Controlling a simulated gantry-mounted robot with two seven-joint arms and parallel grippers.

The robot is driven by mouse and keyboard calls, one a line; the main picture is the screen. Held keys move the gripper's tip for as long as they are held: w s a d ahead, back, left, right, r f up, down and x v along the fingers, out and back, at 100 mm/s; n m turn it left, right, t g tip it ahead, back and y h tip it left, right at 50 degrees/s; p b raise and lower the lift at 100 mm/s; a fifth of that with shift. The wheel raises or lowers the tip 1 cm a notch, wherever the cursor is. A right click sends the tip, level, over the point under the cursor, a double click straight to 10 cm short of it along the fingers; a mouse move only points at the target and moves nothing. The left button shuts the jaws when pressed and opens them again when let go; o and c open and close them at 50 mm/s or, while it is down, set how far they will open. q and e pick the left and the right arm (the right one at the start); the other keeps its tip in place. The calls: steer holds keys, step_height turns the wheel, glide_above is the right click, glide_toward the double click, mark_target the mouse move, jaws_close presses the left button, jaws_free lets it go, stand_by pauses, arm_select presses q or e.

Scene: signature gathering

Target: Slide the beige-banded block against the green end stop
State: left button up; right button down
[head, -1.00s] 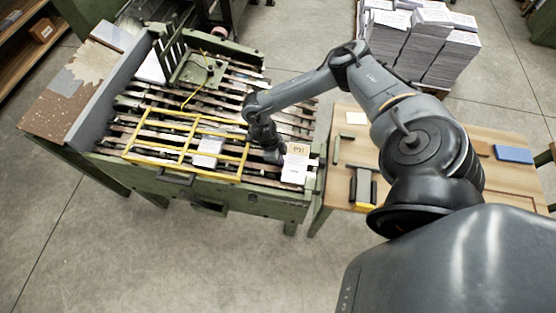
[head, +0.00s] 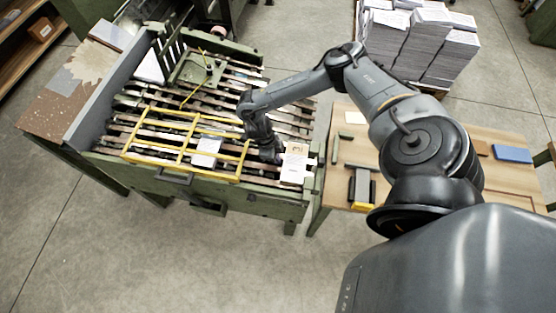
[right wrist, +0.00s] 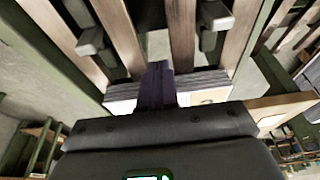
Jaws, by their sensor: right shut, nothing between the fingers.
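A white block with a beige patch on top (head: 295,165) lies on the slatted bed near its front right corner. My right gripper (head: 277,157) is shut and points down at the left side of this block. In the right wrist view, its dark fingers (right wrist: 157,88) are close together in front of a block with layered grey sides (right wrist: 203,83). They appear to touch it, but I cannot be sure. A green upright with a plate (head: 195,70) stands at the back of the bed. I cannot tell whether it is the end stop. My left gripper is not in view.
A yellow frame (head: 184,140) lies over the bed's front left, with another pale block (head: 207,151) inside. A wooden side table (head: 345,190) with small tools and a blue block (head: 513,154) stands at the right. Paper stacks (head: 420,40) are behind.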

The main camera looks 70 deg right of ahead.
step_height(320, 180, up, 6)
steer(key=p, duration=0.5)
steer(key=shift+r, duration=0.25)
